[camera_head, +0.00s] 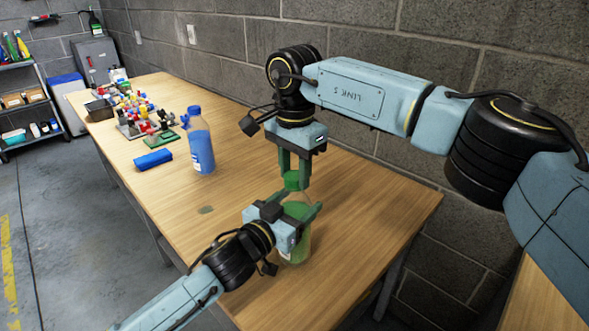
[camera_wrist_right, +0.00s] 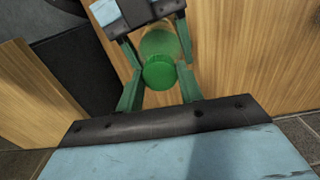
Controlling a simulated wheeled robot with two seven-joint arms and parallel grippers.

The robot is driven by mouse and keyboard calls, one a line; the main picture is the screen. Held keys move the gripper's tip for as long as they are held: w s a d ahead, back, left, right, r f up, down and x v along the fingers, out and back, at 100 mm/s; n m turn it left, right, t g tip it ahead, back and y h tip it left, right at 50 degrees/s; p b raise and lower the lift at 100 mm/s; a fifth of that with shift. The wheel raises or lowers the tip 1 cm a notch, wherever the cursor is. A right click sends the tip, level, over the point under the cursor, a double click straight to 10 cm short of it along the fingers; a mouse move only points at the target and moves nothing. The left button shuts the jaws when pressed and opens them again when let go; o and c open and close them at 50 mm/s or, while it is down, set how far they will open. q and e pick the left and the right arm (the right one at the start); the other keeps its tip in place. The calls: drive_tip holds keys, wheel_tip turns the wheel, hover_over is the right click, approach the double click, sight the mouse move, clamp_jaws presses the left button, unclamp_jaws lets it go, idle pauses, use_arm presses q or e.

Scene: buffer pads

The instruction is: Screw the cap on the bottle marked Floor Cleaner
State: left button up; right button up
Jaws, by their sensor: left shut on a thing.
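A clear bottle with green liquid (camera_head: 296,246) stands upright on the table; its label is too small to read. My left gripper (camera_head: 287,211) is shut around its upper body. A green cap (camera_head: 292,180) is at the top of the bottle; whether it is seated on the neck I cannot tell. My right gripper (camera_head: 294,184) points down from above, one finger on each side of the cap. In the right wrist view the green cap (camera_wrist_right: 160,72) lies between the right fingertips (camera_wrist_right: 160,78); whether they touch it is unclear.
A blue bottle (camera_head: 201,145) with a blue cap stands farther back left on the wooden table (camera_head: 245,135). Several small coloured items (camera_head: 135,110) crowd the far end. A block wall (camera_head: 360,40) runs behind the table.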

drive_tip(key=m, duration=0.5)
drive_tip(key=shift+m, duration=0.3)
drive_tip(key=m, duration=1.2)
drive_tip(key=shift+m, duration=0.3)
drive_tip(key=m, duration=0.6)
drive_tip(key=o, duration=1.1)
drive_tip(key=shift+o, duration=0.2)
wheel_tip(320, 180, up, 12)
